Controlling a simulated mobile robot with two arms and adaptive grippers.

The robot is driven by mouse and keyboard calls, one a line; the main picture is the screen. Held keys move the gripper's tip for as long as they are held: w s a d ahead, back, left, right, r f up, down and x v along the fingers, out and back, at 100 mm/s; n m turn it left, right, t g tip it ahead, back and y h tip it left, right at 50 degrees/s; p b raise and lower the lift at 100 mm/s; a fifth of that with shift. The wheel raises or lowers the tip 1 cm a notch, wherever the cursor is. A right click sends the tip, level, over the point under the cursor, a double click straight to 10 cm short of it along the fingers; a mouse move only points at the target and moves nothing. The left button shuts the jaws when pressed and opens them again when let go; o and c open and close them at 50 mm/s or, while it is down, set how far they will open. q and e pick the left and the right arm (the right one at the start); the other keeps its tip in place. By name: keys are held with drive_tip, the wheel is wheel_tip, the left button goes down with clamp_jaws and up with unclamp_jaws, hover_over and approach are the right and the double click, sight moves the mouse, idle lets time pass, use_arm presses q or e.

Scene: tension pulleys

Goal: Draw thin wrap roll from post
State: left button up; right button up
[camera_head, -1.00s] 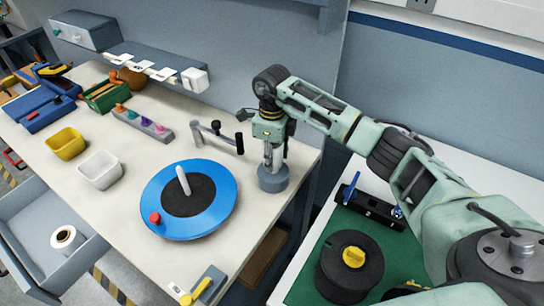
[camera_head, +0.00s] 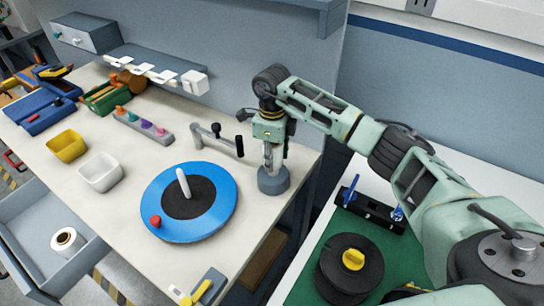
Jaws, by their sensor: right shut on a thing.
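My right gripper (camera_head: 272,158) comes down from above at the back right edge of the bench. It is shut on a thin pale upright piece, which looks like the wrap roll, above a round grey-blue post base (camera_head: 273,181). The fingers hide most of that piece, so I cannot tell roll from post or whether it is still around the post. My left gripper is not in view.
A blue turntable (camera_head: 215,215) with a white peg (camera_head: 183,182) and red knob stands left of the gripper. A crank bracket (camera_head: 216,138) is close by. White (camera_head: 100,172) and yellow (camera_head: 66,147) bins stand further left. An open drawer holds a white roll (camera_head: 67,241).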

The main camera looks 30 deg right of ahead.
drive_tip(key=shift+r, duration=0.2)
drive_tip(key=shift+r+p, duration=0.95)
drive_tip(key=shift+r, duration=0.65)
drive_tip(key=shift+r+p, duration=0.85)
drive_tip(key=shift+r, duration=0.9)
drive_tip(key=shift+r, duration=0.15)
drive_tip(key=shift+r+p, duration=0.75)
drive_tip(key=shift+r, duration=0.4)
drive_tip(key=shift+r+p, duration=1.1)
drive_tip(key=shift+r, duration=0.9)
